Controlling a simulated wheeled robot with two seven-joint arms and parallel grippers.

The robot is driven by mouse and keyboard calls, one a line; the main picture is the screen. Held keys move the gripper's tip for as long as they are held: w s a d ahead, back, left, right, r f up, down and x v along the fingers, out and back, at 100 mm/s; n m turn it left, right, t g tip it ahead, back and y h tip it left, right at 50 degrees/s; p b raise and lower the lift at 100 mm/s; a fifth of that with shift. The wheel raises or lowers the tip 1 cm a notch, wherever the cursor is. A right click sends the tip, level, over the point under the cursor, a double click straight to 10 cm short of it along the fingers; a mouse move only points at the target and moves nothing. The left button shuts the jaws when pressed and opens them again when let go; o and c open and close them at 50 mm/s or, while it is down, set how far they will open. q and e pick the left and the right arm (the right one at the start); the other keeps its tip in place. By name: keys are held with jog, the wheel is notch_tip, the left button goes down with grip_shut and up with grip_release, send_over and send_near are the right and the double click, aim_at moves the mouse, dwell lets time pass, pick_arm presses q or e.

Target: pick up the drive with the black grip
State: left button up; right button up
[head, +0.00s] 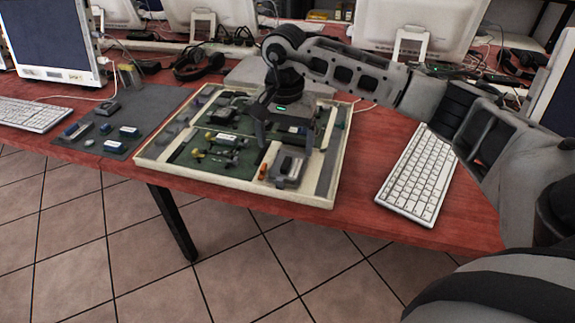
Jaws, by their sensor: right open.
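My right gripper (285,143) points down over the right part of the cream-framed tray (150,166), its two fingers apart with nothing seen held. Whether the fingertips touch anything there is unclear. Several small dark blocks with white labels lie in the tray, one left of the gripper (225,138) and one partly behind its fingers (297,130). A grey block (290,170) lies just below the gripper near the tray's front. More small labelled pieces lie on the dark mat (140,104) at left. Which piece is the drive with the black grip is too small to tell. My left gripper is not in view.
A white keyboard (418,175) lies right of the tray, another (30,114) at far left. Monitors (52,40) and headphones (200,62) stand behind. Small yellow and orange parts (264,171) lie in the tray. The red table's (350,215) front edge is close.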

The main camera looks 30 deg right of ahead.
aim_at(288, 159)
jog(key=f, duration=0.5)
jog(key=shift+s+d, duration=0.15)
jog(key=shift+s, duration=0.05)
jog(key=c, duration=1.1)
jog(key=shift+r, duration=0.1)
